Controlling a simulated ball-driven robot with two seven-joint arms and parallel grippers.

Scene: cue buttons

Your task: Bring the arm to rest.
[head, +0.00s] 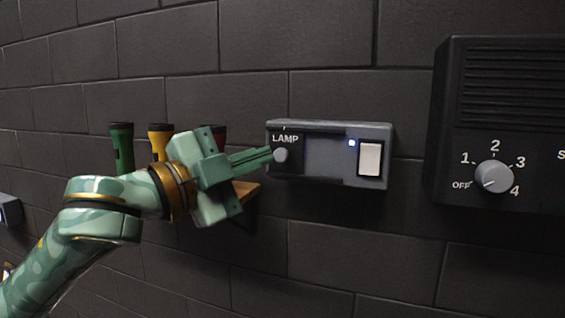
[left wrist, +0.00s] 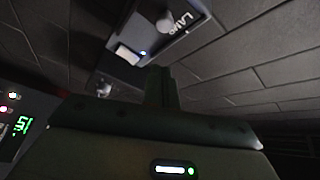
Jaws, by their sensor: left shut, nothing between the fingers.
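My left gripper (head: 268,156) is shut and empty, its fingers pointing right. In the head view its tips are close to the round grey knob (head: 281,155) under the LAMP label; I cannot tell whether they touch it. The lamp box (head: 323,160) is grey, fixed to the wall, with a small lit light (head: 351,143) and a white rocker switch (head: 370,159) at its right end. In the left wrist view the shut fingers (left wrist: 160,75) show in front of the lamp box (left wrist: 178,38). My right gripper is not in view.
Green (head: 122,148), yellow (head: 160,140) and red (head: 219,136) flashlights stand behind my left arm by a wooden shelf (head: 247,190), partly hidden. A black panel with a dial (head: 494,177) is at the right. The wall below the lamp box is clear.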

